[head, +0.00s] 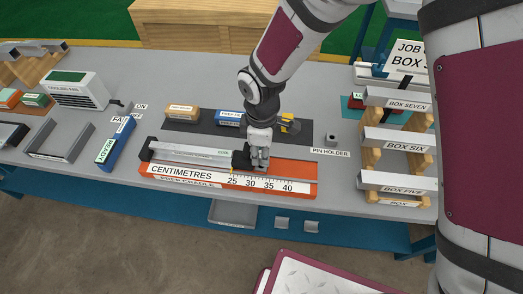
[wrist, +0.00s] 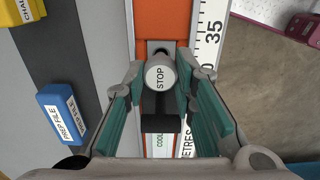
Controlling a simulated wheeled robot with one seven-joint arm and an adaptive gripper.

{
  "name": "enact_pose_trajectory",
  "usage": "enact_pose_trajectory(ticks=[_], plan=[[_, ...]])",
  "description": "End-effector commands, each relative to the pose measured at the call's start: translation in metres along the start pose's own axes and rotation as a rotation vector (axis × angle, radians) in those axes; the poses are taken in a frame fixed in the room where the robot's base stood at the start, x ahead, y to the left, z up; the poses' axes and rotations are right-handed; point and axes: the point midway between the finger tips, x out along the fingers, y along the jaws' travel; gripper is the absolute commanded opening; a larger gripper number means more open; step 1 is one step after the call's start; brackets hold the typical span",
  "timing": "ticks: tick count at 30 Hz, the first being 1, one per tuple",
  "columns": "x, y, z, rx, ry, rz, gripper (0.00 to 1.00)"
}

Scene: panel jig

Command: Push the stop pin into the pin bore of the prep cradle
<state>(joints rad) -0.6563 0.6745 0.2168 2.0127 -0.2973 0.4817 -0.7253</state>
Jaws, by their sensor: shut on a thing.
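My gripper (head: 260,165) is over the orange prep cradle (head: 150,170), near the 30 mark of its centimetre scale. In the wrist view its fingers (wrist: 160,85) are shut on the stop pin (wrist: 159,77), whose round pale cap reads STOP. The cradle's orange bed (wrist: 163,20) runs under the pin. A small dark opening (wrist: 160,47) shows just beyond the cap; I cannot tell if it is the pin bore. The pin's lower end is hidden, so I cannot tell if it is in a bore. A rail with a black end block (wrist: 160,123) lies in the cradle.
The pin holder (head: 332,140) stands behind the cradle to the right. A blue prep file (wrist: 62,112) lies on the dark mat left of the cradle in the wrist view. A rack of labelled boxes (head: 400,145) stands at the right.

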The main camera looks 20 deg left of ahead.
Motion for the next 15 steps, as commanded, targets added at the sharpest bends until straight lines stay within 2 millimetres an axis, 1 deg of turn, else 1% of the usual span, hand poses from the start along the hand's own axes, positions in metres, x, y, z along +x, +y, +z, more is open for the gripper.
enact_pose_trajectory(ticks=[15], plan=[[0.0073, 0.0001, -0.0001, -0.001, 0.0, 0.001, 0.0]])
